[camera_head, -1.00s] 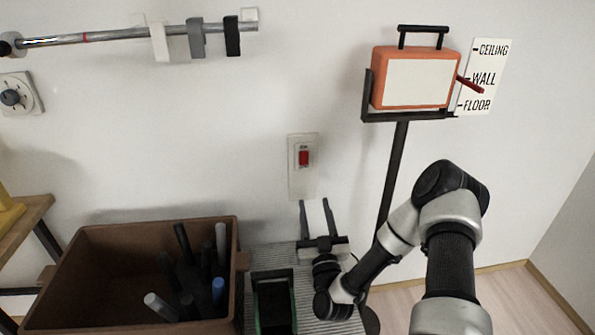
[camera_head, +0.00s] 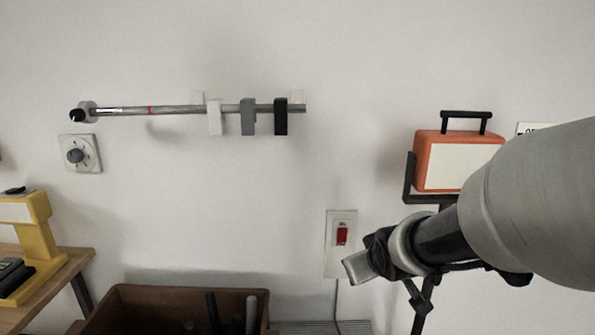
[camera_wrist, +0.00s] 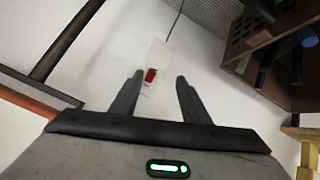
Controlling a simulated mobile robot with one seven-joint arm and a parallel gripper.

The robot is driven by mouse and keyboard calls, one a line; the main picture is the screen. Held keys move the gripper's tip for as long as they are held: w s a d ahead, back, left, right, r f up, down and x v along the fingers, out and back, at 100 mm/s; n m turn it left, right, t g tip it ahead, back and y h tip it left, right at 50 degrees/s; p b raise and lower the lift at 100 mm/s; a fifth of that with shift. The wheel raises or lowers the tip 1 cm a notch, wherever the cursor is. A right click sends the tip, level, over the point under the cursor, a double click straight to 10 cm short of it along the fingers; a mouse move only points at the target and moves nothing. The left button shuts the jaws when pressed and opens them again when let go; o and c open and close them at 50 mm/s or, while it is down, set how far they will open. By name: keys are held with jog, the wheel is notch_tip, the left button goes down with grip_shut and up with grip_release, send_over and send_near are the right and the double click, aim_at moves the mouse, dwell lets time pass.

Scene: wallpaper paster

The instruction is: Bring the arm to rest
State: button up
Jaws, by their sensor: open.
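My gripper (camera_wrist: 159,78) is open in the wrist view, with its two dark fingers apart and nothing between their tips. Beyond the fingers is a white wall plate with a red switch (camera_wrist: 150,76); I cannot tell the gap to it. In the head view my arm comes in from the right, raised large in front of the orange case, and its end is beside the red switch (camera_head: 342,233).
An orange case (camera_head: 430,160) sits on a dark stand behind my arm. A brown crate (camera_head: 135,295) with several rods stands below. A rail (camera_head: 180,110) with hanging blocks and a dial (camera_head: 75,155) are on the wall. A yellow device (camera_head: 35,235) stands on a wooden table.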

jog(key=s+r+m+g, duration=0.2)
jog(key=s+r, duration=0.1)
jog(key=s, duration=0.8)
jog(key=s+r+m+g, duration=0.2)
jog(key=s, duration=1)
notch_tip(320, 180, up, 22)
jog(key=p, duration=2.1)
jog(key=shift+a+p, duration=0.35)
jog(key=shift+p, duration=0.05)
jog(key=shift+f, duration=0.1)
